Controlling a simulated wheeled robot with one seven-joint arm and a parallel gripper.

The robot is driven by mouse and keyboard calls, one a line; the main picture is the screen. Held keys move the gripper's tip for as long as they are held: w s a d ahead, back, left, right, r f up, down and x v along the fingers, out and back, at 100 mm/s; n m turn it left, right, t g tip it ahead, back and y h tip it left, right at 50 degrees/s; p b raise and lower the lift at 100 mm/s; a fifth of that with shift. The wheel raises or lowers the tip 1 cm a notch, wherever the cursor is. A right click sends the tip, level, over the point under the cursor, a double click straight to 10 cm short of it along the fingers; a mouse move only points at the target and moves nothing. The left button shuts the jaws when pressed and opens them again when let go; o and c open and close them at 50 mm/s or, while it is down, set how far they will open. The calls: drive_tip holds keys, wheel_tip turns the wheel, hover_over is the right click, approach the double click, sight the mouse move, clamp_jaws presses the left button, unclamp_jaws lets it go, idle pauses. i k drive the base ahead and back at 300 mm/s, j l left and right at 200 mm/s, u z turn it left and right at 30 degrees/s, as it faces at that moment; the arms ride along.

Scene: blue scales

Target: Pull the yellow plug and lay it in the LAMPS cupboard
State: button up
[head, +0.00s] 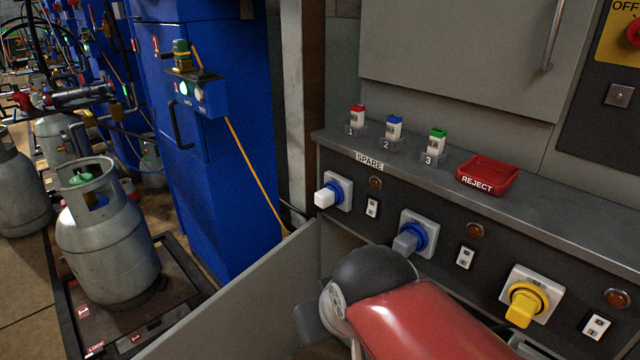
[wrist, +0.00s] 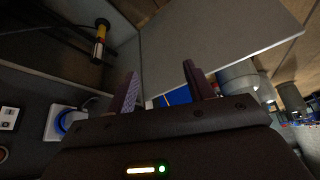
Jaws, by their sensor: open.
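The yellow plug (head: 523,303) sits in the rightmost socket (head: 540,285) on the dark panel in the head view. My gripper (wrist: 159,72) shows in the wrist view with its fingers apart and nothing between them. In the head view my red and black arm hides it. A grey door panel (head: 235,290) stands open at lower left; it also shows in the wrist view (wrist: 210,45). Beside it the wrist view shows a dark recess with a yellow, red and white cylindrical object (wrist: 101,40). No LAMPS label is readable.
A white plug (head: 325,196) and a grey plug (head: 408,240) sit in the other sockets. Above are numbered holders with red, blue and green-topped pieces (head: 436,145) and a red REJECT tray (head: 488,172). Gas cylinders (head: 105,240) and a blue cabinet (head: 200,160) stand left.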

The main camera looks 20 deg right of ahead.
sight(526, 303)
drive_tip(key=k+z, duration=0.1)
drive_tip(key=k, duration=0.55)
drive_tip(key=j+z, duration=0.1)
drive_tip(key=z, duration=0.35)
drive_tip(key=i+j+z, duration=0.1)
drive_tip(key=z, duration=0.8)
drive_tip(key=j+z, duration=0.15)
drive_tip(key=z, duration=0.3)
drive_tip(key=i+j+z, duration=0.1)
drive_tip(key=i+j, duration=0.3)
